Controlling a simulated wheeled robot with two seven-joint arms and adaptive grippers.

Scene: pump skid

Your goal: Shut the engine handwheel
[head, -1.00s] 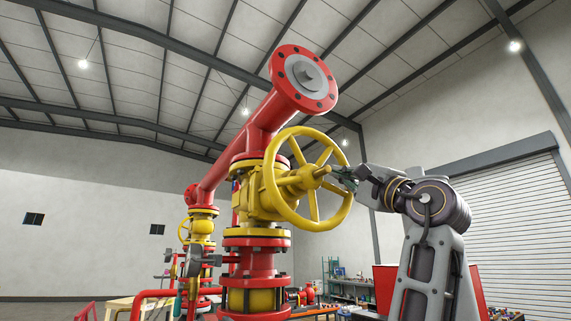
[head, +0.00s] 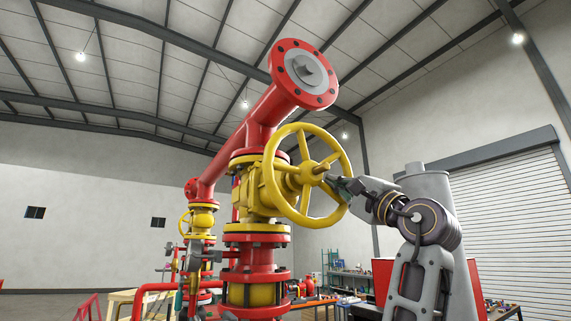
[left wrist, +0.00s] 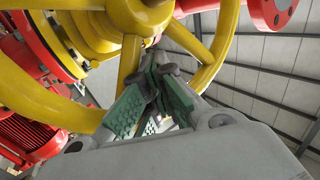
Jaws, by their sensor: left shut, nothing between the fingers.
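The yellow engine handwheel (head: 308,173) stands upright on the yellow valve body of the red pipe stack, facing right, with a hub stem sticking out. My left gripper (head: 335,182) is at the wheel's right side, just below the stem, on the near face. In the left wrist view its green-padded fingers (left wrist: 157,85) are shut, with nothing between them. The tips point at the gap between two spokes, close under the hub (left wrist: 145,15). I cannot tell whether they touch a spoke (left wrist: 126,62). My right gripper is in neither view.
A red flanged pipe (head: 304,72) rises above the wheel. A smaller yellow handwheel (head: 184,226) sits farther back on the left. A shelf (head: 350,283) with small items stands behind, below the wheel. A roller door (head: 510,225) is at the right.

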